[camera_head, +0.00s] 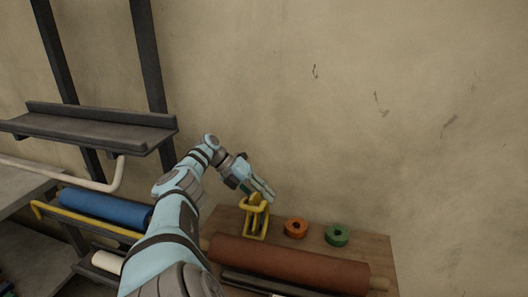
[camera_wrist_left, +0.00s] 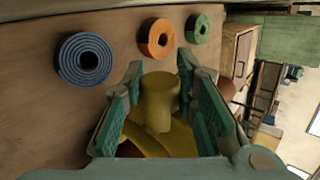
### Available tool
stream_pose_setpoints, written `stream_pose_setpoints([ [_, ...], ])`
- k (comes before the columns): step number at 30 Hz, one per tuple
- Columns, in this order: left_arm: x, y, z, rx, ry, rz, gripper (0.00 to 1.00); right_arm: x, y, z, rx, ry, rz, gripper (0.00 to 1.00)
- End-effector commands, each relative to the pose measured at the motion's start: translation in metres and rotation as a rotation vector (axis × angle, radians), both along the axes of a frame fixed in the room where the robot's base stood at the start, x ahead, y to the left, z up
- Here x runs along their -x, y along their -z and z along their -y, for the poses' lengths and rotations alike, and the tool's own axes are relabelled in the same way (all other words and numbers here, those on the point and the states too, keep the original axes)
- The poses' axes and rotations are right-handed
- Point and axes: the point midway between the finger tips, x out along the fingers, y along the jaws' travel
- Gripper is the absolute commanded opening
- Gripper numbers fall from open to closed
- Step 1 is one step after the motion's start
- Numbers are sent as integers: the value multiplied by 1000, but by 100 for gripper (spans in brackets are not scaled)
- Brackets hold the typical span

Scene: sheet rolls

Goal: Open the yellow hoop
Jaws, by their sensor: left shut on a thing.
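A yellow bent bar (camera_head: 85,220), shaped like a hoop, runs in front of the blue roll (camera_head: 105,207) on the rack at the left of the head view. A separate yellow frame-like piece (camera_head: 256,222) stands on the wooden table beneath my left gripper (camera_head: 262,190). In the left wrist view, my left gripper (camera_wrist_left: 158,95) is shut on an upright yellow post (camera_wrist_left: 157,105), with flat yellow parts below it. The head view does not show clearly how the fingers meet it. My right gripper is not in view.
An orange coil (camera_head: 296,228) and a green coil (camera_head: 337,235) lie right of the yellow piece. A blue coil (camera_wrist_left: 85,60) shows in the wrist view. A long brown roll (camera_head: 290,264) lies in front. A dark shelf (camera_head: 90,130) and pale bar (camera_head: 75,174) are left.

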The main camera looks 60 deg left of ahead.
Motion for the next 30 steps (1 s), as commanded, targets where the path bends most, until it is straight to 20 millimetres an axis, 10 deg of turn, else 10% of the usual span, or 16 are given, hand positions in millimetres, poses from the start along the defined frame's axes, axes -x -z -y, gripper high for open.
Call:
stream_pose_setpoints([
  [3,1,2,2,2,6,-3,0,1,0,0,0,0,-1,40],
  [4,1,2,2,3,6,-3,29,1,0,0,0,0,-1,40],
  [8,2,1,1,2,4,-3,48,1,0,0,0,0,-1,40],
  [20,4,-10,-2,-4,-1,-2,48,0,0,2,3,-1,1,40],
  [30,1,-88,0,0,2,3,48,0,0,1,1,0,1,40],
])
